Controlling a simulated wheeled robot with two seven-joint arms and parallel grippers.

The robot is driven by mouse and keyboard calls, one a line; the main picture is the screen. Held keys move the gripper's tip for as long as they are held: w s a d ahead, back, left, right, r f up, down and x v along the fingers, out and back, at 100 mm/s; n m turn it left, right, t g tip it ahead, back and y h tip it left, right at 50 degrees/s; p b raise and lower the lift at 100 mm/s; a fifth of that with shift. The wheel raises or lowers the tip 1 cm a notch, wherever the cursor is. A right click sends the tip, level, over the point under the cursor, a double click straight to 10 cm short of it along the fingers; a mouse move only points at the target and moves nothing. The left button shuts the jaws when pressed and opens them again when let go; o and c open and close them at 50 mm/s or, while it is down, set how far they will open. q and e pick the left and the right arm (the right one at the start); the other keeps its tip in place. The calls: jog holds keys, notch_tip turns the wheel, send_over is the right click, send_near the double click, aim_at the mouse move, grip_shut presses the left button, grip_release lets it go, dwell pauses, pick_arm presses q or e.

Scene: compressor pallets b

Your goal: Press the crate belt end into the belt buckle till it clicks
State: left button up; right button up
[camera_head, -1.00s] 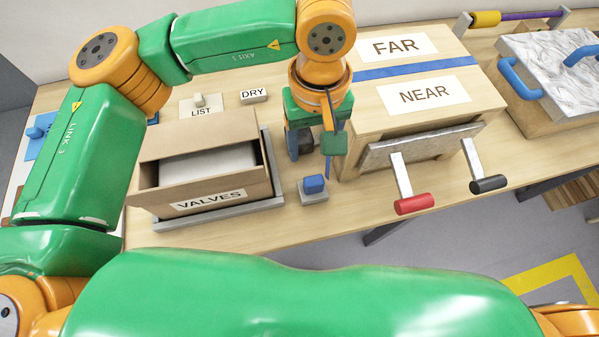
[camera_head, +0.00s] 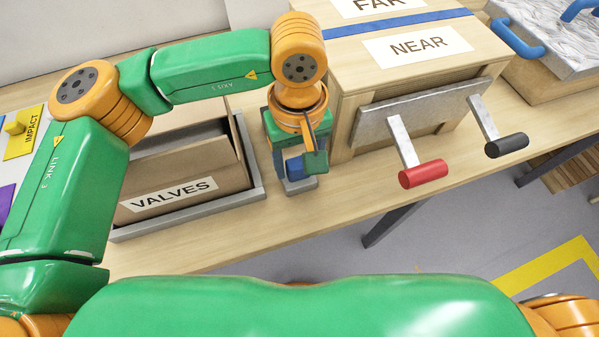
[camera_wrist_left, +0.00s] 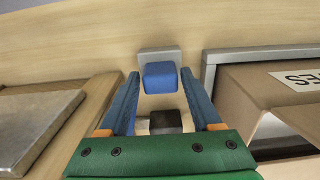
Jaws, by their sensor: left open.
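The wooden crate (camera_head: 345,72) marked FAR and NEAR stands right of my left gripper, with a blue belt (camera_head: 400,37) across its top. No loose belt end or buckle can be made out with certainty. A blue block (camera_head: 294,169) on a grey base (camera_head: 301,186) stands on the table left of the crate; the block also shows in the left wrist view (camera_wrist_left: 160,78). My left gripper (camera_head: 293,157) is open, pointing down by the block. In the wrist view the block lies just beyond the fingertips. A small dark piece (camera_wrist_left: 165,121) shows between the fingers. My right gripper is out of view.
An open VALVES carton (camera_head: 215,180) in a grey tray (camera_head: 190,217) stands left of the gripper. A grey panel with a red handle (camera_head: 423,173) and a black handle (camera_head: 506,145) juts from the crate's front. The table (camera_head: 330,200) is clear in front of the block.

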aim_at(298, 161)
pick_arm(q)
jog(key=shift+r, duration=0.1)
jog(key=shift+c, duration=0.2)
grip_shut()
notch_tip(298, 161, up, 5)
jog(key=p, duration=0.3)
jog(key=shift+r+p, duration=0.1)
jog(key=shift+p, duration=0.2)
